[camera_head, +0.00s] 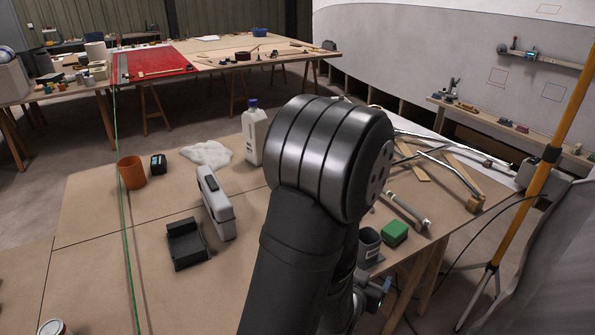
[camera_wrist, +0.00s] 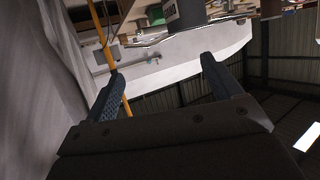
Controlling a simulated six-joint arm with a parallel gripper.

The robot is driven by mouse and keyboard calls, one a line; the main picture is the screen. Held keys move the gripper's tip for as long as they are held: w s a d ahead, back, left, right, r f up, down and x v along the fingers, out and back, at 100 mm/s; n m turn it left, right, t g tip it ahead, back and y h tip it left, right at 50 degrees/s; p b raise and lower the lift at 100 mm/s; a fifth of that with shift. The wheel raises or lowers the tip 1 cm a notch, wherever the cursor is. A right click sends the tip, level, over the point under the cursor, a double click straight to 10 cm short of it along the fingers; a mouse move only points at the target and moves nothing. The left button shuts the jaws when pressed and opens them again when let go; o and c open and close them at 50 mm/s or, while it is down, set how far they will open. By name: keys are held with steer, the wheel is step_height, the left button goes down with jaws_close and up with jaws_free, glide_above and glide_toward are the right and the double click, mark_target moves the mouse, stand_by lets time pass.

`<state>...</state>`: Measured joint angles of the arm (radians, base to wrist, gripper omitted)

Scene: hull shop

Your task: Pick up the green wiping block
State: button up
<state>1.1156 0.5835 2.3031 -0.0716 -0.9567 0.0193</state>
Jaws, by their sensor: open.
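The green wiping block (camera_head: 394,233) lies on the brown workbench (camera_head: 90,210) near its right edge, just right of a dark grey cup (camera_head: 369,246). A small green patch (camera_wrist: 157,18), likely the same block, shows at the top of the wrist view beside the grey cup (camera_wrist: 184,12). My gripper (camera_wrist: 162,68) is open, with nothing between its two fingers. In the head view my arm covers the bench's middle and hides most of the gripper, whose visible part is below the cup and apart from the block.
A metal-ended tube (camera_head: 408,211) lies just behind the block. A yellow pole (camera_head: 537,185) on a tripod stands right of the bench. The bench's left part has bare room.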

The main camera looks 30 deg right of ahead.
step_height(320, 180, up, 11)
steer(key=m+g+y, duration=0.4)
steer(key=g+y, duration=0.2)
steer(key=y, duration=0.2)
glide_above(395, 228)
steer(key=a, duration=0.2)
step_height(395, 228, down, 16)
steer(key=shift+s+r, duration=0.15)
steer(key=shift+r, duration=0.1)
steer(key=shift+h, duration=0.3)
steer(key=shift+x, duration=3.2)
steer(key=shift+a, duration=0.1)
